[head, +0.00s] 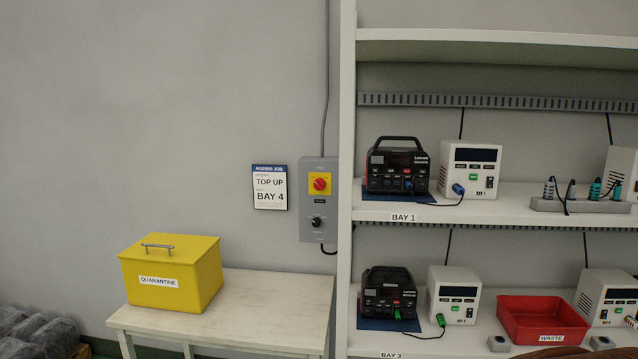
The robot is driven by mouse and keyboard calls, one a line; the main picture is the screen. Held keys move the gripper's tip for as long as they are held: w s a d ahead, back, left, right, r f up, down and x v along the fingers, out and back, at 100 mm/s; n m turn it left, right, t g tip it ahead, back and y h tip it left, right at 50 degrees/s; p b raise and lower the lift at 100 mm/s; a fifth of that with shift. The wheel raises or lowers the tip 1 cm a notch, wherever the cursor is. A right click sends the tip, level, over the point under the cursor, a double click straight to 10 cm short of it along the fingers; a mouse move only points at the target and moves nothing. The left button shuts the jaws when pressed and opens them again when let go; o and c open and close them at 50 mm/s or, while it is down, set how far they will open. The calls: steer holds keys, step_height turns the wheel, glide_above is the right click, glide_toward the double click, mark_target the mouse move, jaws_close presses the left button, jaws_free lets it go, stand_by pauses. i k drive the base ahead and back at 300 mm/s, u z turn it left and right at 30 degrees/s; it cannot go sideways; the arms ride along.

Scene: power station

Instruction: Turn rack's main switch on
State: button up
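A grey switch box (308,230) is mounted on the wall left of the rack (347,130). On its upper part is a red rotary knob (319,184) on a yellow plate. Below it is a smaller black knob (317,222). The small print on the box is too small to read, so I cannot tell the knobs' positions for sure. My gripper (550,343) shows only as two dark fingertips, apart, at the bottom edge on the right. It looks open and empty, far right of and below the switch box; the rest is mostly out of frame.
A yellow quarantine box (200,275) stands on a pale table (270,295) below the switch. A job sign (270,187) reads "TOP UP BAY 4". The rack holds black power stations, white units and a red waste tray (540,322).

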mark_target(319, 183)
steer(key=i, duration=1.1)
steer(key=u, duration=2.5)
